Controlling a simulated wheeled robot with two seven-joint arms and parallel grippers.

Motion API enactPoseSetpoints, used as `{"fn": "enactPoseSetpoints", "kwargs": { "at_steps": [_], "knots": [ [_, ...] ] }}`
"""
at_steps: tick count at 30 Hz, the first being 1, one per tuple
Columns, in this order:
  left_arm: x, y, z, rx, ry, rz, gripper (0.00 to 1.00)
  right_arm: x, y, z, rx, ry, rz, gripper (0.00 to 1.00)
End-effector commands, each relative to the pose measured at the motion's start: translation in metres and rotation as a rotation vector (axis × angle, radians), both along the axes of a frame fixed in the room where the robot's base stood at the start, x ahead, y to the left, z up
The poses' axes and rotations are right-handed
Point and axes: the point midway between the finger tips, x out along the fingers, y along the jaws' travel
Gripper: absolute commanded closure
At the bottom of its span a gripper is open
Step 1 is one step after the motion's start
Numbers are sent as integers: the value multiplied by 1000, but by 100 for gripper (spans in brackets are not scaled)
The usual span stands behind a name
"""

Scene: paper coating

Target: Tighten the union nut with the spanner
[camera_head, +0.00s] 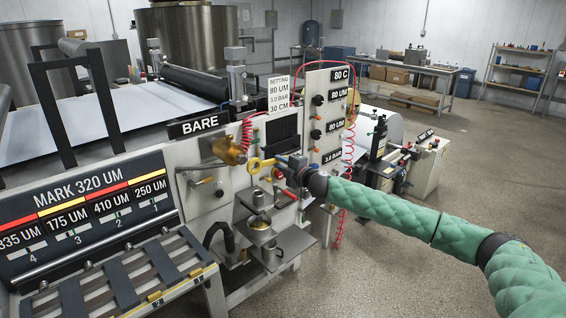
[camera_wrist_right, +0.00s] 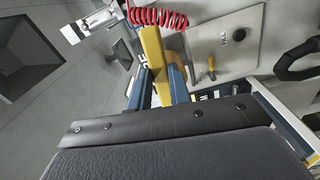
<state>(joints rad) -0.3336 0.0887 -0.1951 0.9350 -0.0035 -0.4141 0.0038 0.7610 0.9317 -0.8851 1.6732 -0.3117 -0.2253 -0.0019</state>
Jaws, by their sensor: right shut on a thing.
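The yellow spanner (camera_head: 257,165) is held by my right gripper (camera_head: 283,162) in front of the machine panel in the head view. Its ring-like end points left toward a brass fitting (camera_head: 229,151), which appears to be the union nut. In the head view the spanner end looks close to the fitting but apart from it. In the right wrist view the yellow spanner (camera_wrist_right: 153,48) stands between the blue fingers of my right gripper (camera_wrist_right: 158,88). A brass-coloured part (camera_wrist_right: 176,46) shows partly behind it. My left gripper is not in view.
A red coiled hose (camera_head: 252,128) hangs near the fitting. A metal shelf with a small cup (camera_head: 260,222) sits below the spanner. A slatted rack (camera_head: 120,285) stands at the lower left. Open floor (camera_head: 440,180) lies to the right.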

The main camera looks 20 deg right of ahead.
Motion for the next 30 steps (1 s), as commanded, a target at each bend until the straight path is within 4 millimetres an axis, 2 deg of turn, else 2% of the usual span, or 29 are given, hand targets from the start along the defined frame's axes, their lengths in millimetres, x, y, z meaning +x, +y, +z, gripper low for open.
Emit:
{"fn": "enactPoseSetpoints", "kwargs": {
  "at_steps": [5,20,30],
  "knots": [
    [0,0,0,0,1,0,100,0,0,0,-61,-22,-1,100],
    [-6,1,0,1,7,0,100,0,-1,1,-60,-22,-2,100],
    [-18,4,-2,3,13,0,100,19,7,1,-60,-22,-1,100]
  ]
}}
